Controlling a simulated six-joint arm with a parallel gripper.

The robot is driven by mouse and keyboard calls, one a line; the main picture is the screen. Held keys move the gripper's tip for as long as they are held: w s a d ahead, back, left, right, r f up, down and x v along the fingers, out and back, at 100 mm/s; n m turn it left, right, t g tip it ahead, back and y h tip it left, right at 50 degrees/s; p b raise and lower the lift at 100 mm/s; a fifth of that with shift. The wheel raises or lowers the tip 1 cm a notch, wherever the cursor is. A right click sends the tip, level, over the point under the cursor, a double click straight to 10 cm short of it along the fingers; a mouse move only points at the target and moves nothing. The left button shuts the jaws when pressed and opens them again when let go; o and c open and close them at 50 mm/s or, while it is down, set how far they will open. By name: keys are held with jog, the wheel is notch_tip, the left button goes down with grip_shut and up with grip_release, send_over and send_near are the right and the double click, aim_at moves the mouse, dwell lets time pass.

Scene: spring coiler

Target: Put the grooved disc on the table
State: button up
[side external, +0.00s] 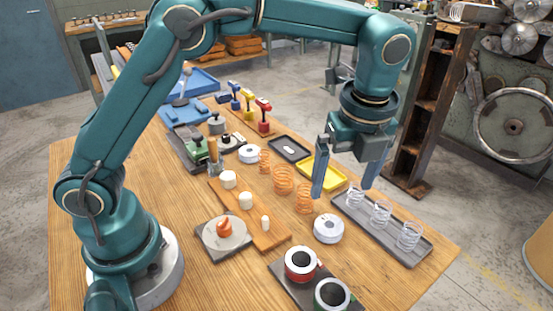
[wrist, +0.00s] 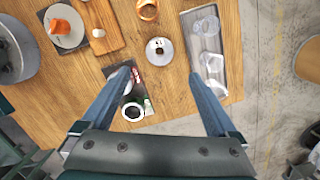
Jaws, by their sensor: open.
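A pale grey disc with a dark centre hole (side external: 328,228) lies flat on the wooden table (side external: 390,285), between the orange springs and the grey tray. It also shows in the wrist view (wrist: 159,51), just beyond my fingertips. A similar pale disc (side external: 249,153) lies farther back, beside the dark tray. I cannot tell for sure which one is the grooved disc. My gripper (side external: 343,190) is open and empty, above the table and apart from the nearer disc. In the wrist view its fingers (wrist: 160,76) are spread wide.
A grey tray (side external: 415,258) with clear springs is on the right. Orange springs (side external: 283,180) stand behind the nearer disc. A dark plate holds a red-ringed (side external: 301,263) and a green-ringed (side external: 331,294) cup in front. A yellow tray (side external: 334,178) lies behind my gripper.

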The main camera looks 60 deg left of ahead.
jog(key=s+a+r+n+t+h, duration=0.1)
jog(key=s+a+r+n+t, duration=0.1)
jog(key=s+a+r+n, duration=0.6)
jog(key=s+a+f+n+t, duration=0.1)
jog(key=s+f+n, duration=0.3)
jog(key=n, duration=1)
jog(key=s+t, duration=0.1)
jog(key=s, duration=0.2)
jog(key=shift+s+a+t+h, duration=0.15)
jog(key=shift+s+t+h, duration=0.15)
jog(key=shift+s+t, duration=0.1)
